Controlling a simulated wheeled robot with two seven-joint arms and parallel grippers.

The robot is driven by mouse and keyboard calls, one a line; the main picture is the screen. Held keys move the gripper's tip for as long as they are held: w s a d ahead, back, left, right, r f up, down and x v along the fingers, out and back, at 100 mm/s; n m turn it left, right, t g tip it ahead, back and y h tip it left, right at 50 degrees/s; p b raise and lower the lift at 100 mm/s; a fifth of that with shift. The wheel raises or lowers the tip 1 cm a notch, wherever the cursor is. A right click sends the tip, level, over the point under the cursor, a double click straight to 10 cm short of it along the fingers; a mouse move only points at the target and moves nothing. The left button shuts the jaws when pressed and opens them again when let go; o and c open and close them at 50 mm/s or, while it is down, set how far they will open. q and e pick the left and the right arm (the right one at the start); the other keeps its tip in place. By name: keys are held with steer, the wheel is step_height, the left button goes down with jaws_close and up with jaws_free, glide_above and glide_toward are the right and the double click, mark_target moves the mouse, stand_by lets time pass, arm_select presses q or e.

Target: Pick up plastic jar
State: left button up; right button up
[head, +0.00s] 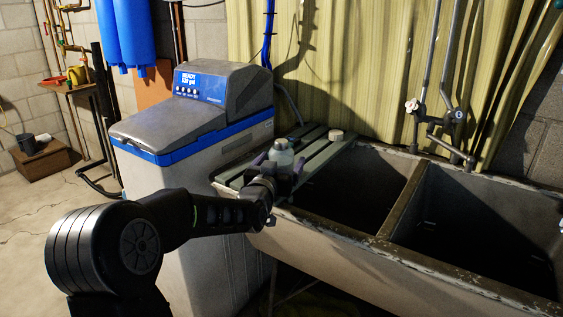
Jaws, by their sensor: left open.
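A small pale jar (282,153) with a rounded light top stands on the slatted grey-green rack over the sink's left end. It looks like the plastic jar. My left gripper (278,163) reaches in from the left and is at the jar. Its two fingers are apart, with one on each side of the jar. The lower part of the jar is hidden by the gripper, and I cannot tell whether a finger touches it. My right gripper is not in view.
A water softener (185,120) with a blue band stands left of the sink. The double-basin sink (414,198) extends to the right with both basins open. A small round pale object (336,135) sits on the rack (325,153) farther right. Taps (437,115) rise behind the sink.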

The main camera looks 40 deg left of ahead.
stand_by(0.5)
arm_select(q)
steer(key=c, duration=1.7)
